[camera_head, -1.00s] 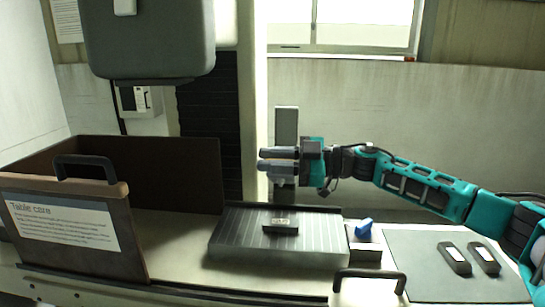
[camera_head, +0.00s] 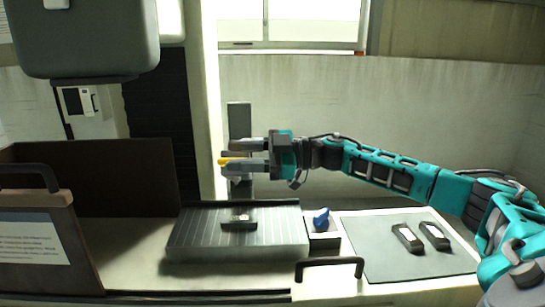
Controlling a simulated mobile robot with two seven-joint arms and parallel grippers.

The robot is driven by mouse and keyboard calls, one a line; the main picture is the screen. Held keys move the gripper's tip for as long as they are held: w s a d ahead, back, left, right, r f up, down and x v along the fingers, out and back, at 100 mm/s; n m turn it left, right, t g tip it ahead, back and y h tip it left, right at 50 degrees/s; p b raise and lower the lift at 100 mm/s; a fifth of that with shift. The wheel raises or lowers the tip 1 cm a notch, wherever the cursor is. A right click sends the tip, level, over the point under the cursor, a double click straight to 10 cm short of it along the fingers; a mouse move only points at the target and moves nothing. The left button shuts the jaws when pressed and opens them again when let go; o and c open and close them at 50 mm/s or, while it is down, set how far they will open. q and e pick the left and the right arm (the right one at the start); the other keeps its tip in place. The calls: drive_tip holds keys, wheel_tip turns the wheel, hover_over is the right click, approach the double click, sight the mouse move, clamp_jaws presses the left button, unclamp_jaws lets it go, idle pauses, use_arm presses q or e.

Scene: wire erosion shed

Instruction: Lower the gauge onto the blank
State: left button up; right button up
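My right gripper (camera_head: 230,158) is in the air above and behind the ribbed grey plate (camera_head: 275,245), pointing left. Its fingers show edge-on, with a yellow piece (camera_head: 231,160) by the fingertips; I cannot tell whether it is held or part of the gripper. No object is plainly recognisable as the gauge. My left gripper is not in view.
A blue piece (camera_head: 321,217) sits on a small box (camera_head: 322,241) right of the plate. Two dark oblong items (camera_head: 407,238) (camera_head: 434,236) lie on a grey mat (camera_head: 385,262). A brown panel (camera_head: 60,235) stands left. A grey upright (camera_head: 239,118) rises behind the gripper.

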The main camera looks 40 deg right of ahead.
drive_tip(key=b+v, duration=0.2)
drive_tip(key=v, duration=0.7)
drive_tip(key=shift+s+d, duration=0.2)
drive_tip(key=shift+d, duration=0.05)
